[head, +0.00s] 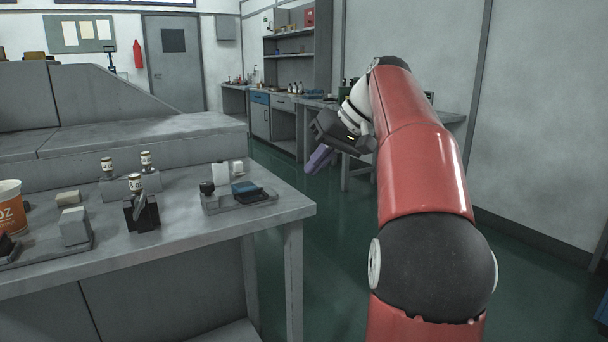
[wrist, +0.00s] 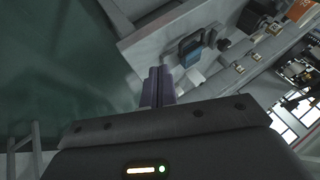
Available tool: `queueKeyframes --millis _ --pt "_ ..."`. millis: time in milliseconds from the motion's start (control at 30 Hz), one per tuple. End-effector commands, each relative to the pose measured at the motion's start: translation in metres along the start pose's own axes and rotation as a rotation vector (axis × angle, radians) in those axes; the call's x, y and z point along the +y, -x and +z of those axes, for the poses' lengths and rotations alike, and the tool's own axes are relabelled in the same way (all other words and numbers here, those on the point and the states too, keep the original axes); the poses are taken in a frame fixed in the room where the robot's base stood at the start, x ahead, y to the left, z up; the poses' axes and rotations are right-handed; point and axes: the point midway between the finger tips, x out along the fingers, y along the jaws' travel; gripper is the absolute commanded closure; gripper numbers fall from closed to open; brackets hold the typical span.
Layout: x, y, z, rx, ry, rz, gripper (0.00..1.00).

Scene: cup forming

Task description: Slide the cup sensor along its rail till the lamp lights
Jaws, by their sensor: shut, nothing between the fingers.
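An orange and white cup (head: 10,208) stands at the left edge of the bench in the head view, cut off by the frame. Beside it a light grey block (head: 75,228) stands on a dark base; I cannot tell whether this is the cup sensor on its rail. No lit lamp is clear to me. The cup also shows small at the top right of the wrist view (wrist: 299,10). My gripper (head: 320,158) is off the bench's right end, over the floor, apart from everything. Its purple fingers (wrist: 157,88) are shut and empty.
A grey plate (head: 252,203) with a blue block (head: 246,190) and a dark knob sits near the bench's right end. A black holder (head: 141,213) and several small labelled cylinders stand mid-bench. A raised grey ledge (head: 130,134) runs behind. Open green floor lies right of the bench.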

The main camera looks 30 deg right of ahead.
Motion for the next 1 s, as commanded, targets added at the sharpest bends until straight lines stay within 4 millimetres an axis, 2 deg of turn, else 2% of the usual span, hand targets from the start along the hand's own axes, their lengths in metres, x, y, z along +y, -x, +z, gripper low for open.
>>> queueKeyframes --millis 100,233,400,467,633,1000 --pt "0.0 0.018 -0.001 0.001 0.0 0.001 1.0" --pt "-0.006 0.02 -0.003 -0.008 0.02 -0.013 1.0" --pt "-0.049 -0.016 -0.019 -0.055 0.166 -0.111 1.0" --pt "-0.057 -0.022 -0.021 -0.061 0.19 -0.126 1.0" --pt "-0.059 -0.04 -0.019 -0.062 0.193 -0.128 1.0" --pt "-0.067 -0.103 -0.014 -0.062 0.192 -0.126 1.0"
